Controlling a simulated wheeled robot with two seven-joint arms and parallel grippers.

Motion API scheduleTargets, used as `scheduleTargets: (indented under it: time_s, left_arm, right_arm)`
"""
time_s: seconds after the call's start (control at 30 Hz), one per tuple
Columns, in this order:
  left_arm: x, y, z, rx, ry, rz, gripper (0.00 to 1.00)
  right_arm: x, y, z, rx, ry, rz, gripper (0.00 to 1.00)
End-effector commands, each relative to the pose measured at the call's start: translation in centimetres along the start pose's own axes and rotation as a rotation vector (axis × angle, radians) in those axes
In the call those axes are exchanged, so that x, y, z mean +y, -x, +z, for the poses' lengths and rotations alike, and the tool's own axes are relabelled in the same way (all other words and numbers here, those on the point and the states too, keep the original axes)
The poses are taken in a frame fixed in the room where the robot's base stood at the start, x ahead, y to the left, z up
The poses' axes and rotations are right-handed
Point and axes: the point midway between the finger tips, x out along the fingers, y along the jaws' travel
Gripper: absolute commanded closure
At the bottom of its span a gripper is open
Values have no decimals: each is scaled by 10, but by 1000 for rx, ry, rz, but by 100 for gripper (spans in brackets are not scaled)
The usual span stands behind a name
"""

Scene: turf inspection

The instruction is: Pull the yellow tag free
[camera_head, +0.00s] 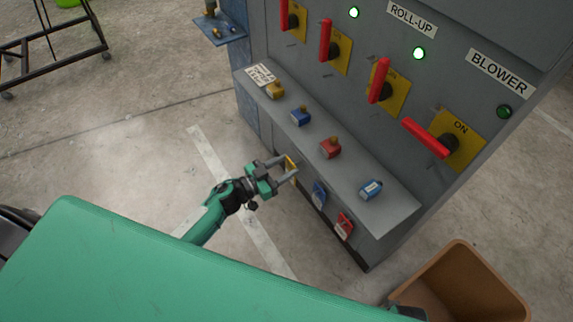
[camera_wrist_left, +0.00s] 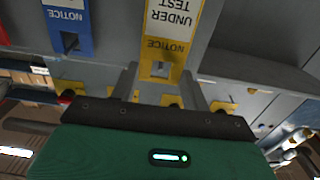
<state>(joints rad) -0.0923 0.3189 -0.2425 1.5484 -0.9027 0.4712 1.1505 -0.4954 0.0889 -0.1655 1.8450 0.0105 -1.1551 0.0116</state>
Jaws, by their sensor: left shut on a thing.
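The yellow tag (camera_head: 291,168) is at the front face of the grey panel's lower ledge, left of a blue tag (camera_head: 319,194) and a red tag (camera_head: 344,225). In the left wrist view the yellow tag (camera_wrist_left: 168,45) reads "UNDER TEST" and "NOTICE", upside down. My left gripper (camera_head: 285,172) is shut on the yellow tag, its fingers on either side of it. The left wrist view shows the fingers (camera_wrist_left: 160,85) around the tag's lower end. Whether the tag still hangs on its hook is hidden.
Several padlocks, including a red one (camera_head: 330,148), stand on the ledge (camera_head: 395,205). Red switch handles (camera_head: 379,80) on yellow plates are above. A brown bin (camera_head: 470,285) is on the floor at lower right. Open floor lies left of the panel.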

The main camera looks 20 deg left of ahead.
Motion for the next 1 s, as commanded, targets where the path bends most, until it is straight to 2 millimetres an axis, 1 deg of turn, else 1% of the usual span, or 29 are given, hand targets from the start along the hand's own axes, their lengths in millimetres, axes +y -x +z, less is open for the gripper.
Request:
scheduleTargets:
  time_s: [0.5,0.87,1.0]
  left_arm:
    - [0,16,-1,1,1,0,76]
    - [0,17,0,1,1,0,76]
    - [0,22,0,0,1,0,76]
  right_arm:
    - [0,6,-1,0,0,0,100]
    - [0,6,-1,0,0,0,100]
    - [0,8,-1,0,0,0,100]
